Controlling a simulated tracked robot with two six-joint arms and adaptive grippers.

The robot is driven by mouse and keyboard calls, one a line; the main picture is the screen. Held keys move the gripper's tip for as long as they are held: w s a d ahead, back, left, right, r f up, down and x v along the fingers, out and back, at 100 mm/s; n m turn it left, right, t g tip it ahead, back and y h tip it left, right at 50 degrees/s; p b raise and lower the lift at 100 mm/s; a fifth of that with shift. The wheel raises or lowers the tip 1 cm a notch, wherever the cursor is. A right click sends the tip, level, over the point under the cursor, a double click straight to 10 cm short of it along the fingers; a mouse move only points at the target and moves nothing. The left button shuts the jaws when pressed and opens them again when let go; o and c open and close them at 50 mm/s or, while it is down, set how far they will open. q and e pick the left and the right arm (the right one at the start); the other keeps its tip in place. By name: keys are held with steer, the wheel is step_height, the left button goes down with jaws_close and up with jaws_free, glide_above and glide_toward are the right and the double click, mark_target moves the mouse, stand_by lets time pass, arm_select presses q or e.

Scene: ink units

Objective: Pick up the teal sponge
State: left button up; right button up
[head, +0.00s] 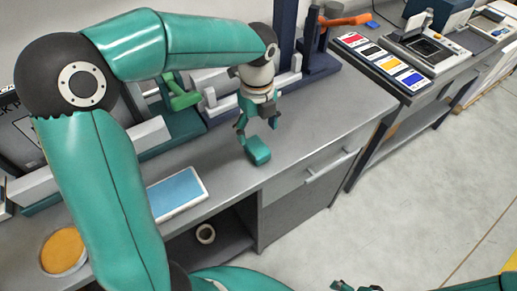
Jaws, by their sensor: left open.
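The teal sponge (258,150) is a small block on the grey desk top, near the desk's front edge. My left gripper (259,131) points down over it from behind, its fingers apart and open. The fingertips are right at the sponge or just above it; I cannot tell whether they touch it. Small teal and black parts at the bottom edge seem to be my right gripper (357,287), mostly cut off by the frame.
A blue pad with a white border (178,190) and a round orange-topped dish (63,251) lie to the left. A green-handled tool (182,97) and white rails stand behind. A lower bench with colour cards (383,60) is at the right. A drawer handle (330,166) juts from the front.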

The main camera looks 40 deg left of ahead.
mark_target(257, 146)
arm_select(q)
steer(key=shift+a+f+p, duration=0.15)
steer(key=shift+f+p, duration=0.25)
steer(key=shift+f, duration=3.45)
steer(key=c, duration=1)
steer(key=shift+c, duration=0.2)
steer(key=shift+r, duration=0.2)
step_height(257, 146, up, 20)
steer(key=shift+f, duration=0.15)
